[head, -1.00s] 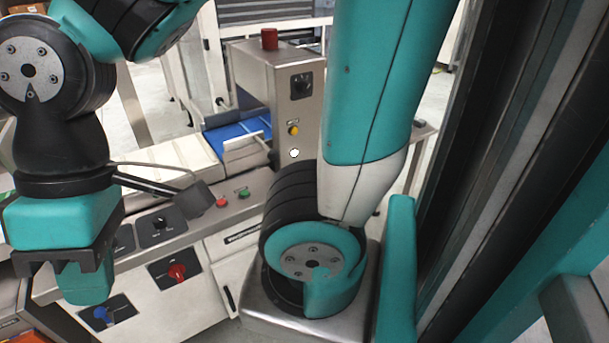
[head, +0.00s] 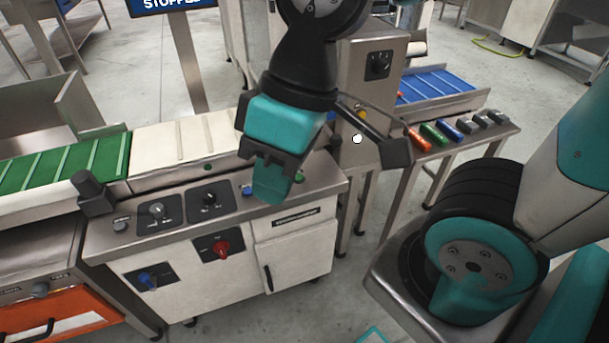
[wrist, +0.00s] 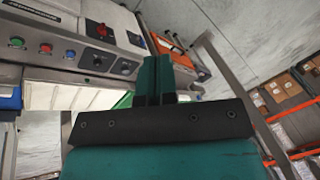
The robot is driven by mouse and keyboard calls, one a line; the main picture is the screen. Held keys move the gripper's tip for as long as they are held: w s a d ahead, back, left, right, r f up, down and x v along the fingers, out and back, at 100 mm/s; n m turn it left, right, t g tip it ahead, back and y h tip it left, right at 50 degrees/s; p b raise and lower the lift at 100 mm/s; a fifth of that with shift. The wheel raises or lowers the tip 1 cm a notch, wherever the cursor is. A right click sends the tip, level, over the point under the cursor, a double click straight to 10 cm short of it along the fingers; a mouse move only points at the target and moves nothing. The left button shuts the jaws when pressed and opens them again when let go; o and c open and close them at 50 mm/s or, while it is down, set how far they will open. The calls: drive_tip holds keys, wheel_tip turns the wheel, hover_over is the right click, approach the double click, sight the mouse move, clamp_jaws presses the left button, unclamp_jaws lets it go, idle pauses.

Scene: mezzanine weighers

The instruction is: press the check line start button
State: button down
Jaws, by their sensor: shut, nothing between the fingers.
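The control panel (head: 225,208) is a steel ledge on a white cabinet beside the conveyor. In the wrist view, a green button (wrist: 16,42), a red button (wrist: 46,48) and a blue button (wrist: 70,54) stand in a row on it. Button labels cannot be read. My gripper (head: 272,187) is shut and empty, its teal fingers pointing down over the right part of the panel. Its fingertips (wrist: 160,70) appear apart from the buttons in the wrist view.
Black knobs (head: 157,210) are left of the buttons; a red rotary switch (head: 222,247) is on the cabinet front. A steel post cabinet (head: 373,80) and a table (head: 490,135) with coloured blocks stand right. A blue sign (head: 178,5) reads STOPPED.

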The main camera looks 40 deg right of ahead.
drive_tip(key=w+d+f+n+t+y, duration=0.1)
drive_tip(key=w+f, duration=0.1)
drive_tip(key=w, duration=0.4)
drive_tip(key=w+d+f+n+t, duration=0.1)
drive_tip(key=w+f+n, duration=0.1)
drive_tip(key=w, duration=0.4)
drive_tip(key=n+t+h, duration=0.1)
drive_tip(key=n+t, duration=0.3)
drive_tip(key=t, duration=0.2)
hover_over(299, 178)
wheel_tip(299, 178, down, 19)
drive_tip(key=shift+r, duration=0.1)
wheel_tip(299, 178, down, 8)
drive_tip(key=b, duration=0.5)
drive_tip(key=shift+f+b, duration=0.45)
drive_tip(key=shift+b, duration=0.1)
drive_tip(key=shift+f, duration=0.1)
